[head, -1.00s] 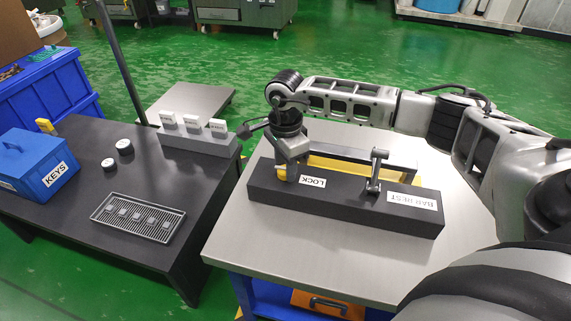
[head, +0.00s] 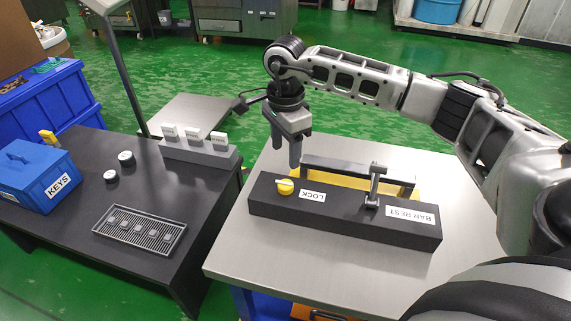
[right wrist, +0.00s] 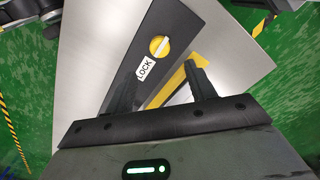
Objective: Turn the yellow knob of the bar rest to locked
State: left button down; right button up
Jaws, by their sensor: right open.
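The bar rest (head: 340,217) is a long black block on the steel table, with BAR REST and LOCK labels. Its round yellow knob (head: 285,187) is at the left end beside the LOCK label (head: 312,195). A pale strip crosses the knob; I cannot tell surely whether it is at locked. The knob also shows in the right wrist view (right wrist: 159,47), beyond the fingertips. My right gripper (head: 287,152) is open and empty, pointing down above and behind the knob, apart from it. Its fingers also show in the right wrist view (right wrist: 160,75). My left gripper is out of view.
A grey upright bracket (head: 375,185) stands on the block's right part, with a grey bar and yellow part behind. The steel table (head: 285,250) is clear in front. The dark table (head: 90,255) at left holds a blue KEYS box (head: 35,175), a grate and a card holder.

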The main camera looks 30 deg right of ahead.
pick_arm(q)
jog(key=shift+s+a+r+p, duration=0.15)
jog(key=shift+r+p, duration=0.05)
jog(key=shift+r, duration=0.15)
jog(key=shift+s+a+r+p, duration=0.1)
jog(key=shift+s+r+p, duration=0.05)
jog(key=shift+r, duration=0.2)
pick_arm(e)
notch_tip(320, 180, up, 6)
jog(key=shift+r, duration=0.15)
